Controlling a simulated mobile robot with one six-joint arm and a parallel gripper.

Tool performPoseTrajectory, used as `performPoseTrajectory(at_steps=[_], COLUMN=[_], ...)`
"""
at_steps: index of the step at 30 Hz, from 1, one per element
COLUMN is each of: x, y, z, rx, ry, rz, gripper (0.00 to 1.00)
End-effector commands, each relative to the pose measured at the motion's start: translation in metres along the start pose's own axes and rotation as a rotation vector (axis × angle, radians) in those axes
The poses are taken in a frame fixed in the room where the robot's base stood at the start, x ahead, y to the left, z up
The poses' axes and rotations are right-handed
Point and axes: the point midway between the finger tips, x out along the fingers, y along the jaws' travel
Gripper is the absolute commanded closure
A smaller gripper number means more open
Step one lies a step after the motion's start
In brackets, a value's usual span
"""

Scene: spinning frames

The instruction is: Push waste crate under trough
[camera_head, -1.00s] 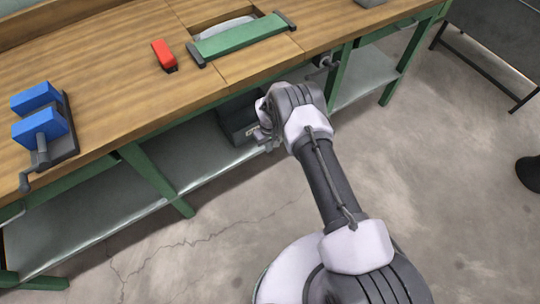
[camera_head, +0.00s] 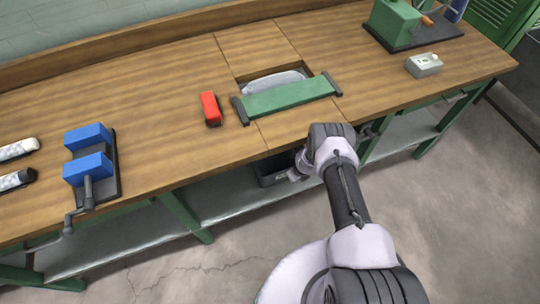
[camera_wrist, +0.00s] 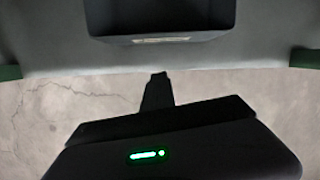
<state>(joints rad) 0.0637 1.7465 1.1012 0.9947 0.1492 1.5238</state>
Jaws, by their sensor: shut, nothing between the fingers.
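The waste crate (camera_head: 272,174) is a dark open box on the grey lower shelf under the bench, partly hidden by the bench edge and my arm. In the wrist view the crate (camera_wrist: 160,24) is at the top centre, with a pale label on its near wall. My gripper (camera_head: 296,173) is low in front of the bench, close to the crate. In the wrist view my gripper (camera_wrist: 160,80) is shut and empty, with a visible gap below the crate's near wall. The bench-top opening holds something pale grey (camera_head: 270,83) behind a green bar (camera_head: 290,97); I cannot tell the trough's shape.
The grey shelf (camera_head: 235,195) runs between green bench legs (camera_head: 183,214). On the bench top are a red block (camera_head: 210,108), a blue clamp-like device (camera_head: 88,155) and a small grey box (camera_head: 424,65). Cracked concrete floor in front is open.

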Motion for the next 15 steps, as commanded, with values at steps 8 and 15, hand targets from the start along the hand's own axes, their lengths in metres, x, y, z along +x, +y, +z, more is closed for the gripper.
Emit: performPoseTrajectory(at_steps=[8, 15], x=[0.032, 0.083], y=[-0.007, -0.008], z=[-0.018, -0.018], rx=[0.187, 0.183], ry=[0.009, 0.007], rz=[-0.021, -0.020], gripper=[1.00, 1.00])
